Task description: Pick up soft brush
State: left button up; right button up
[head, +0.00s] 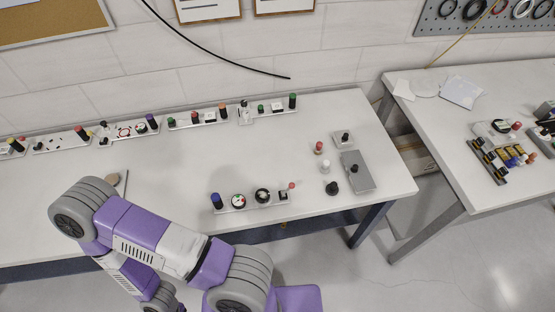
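I cannot pick out the soft brush for certain. A small tan round thing (113,179) lies on a pale flat plate at the left of the near table, partly behind my purple and grey arm; I cannot tell whether it is a brush. Small upright pieces, one with a red top (319,147), one white (326,166) and one black-knobbed (332,188), stand at the table's right. Neither of my grippers shows; only links of one arm cross the lower left.
Several strips of coloured knobs (197,119) line the back of the white table (240,165). Another strip (252,200) lies near its front edge, and a grey plate (358,171) at the right. A second table (440,112) stands beyond a gap. The near table's middle is clear.

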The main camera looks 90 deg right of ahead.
aim_at(325, 169)
jog(key=u, duration=0.2)
jog(key=k, duration=2.3)
jog(key=z, duration=1.1)
jog(key=i, duration=0.15)
jog(key=z, duration=0.2)
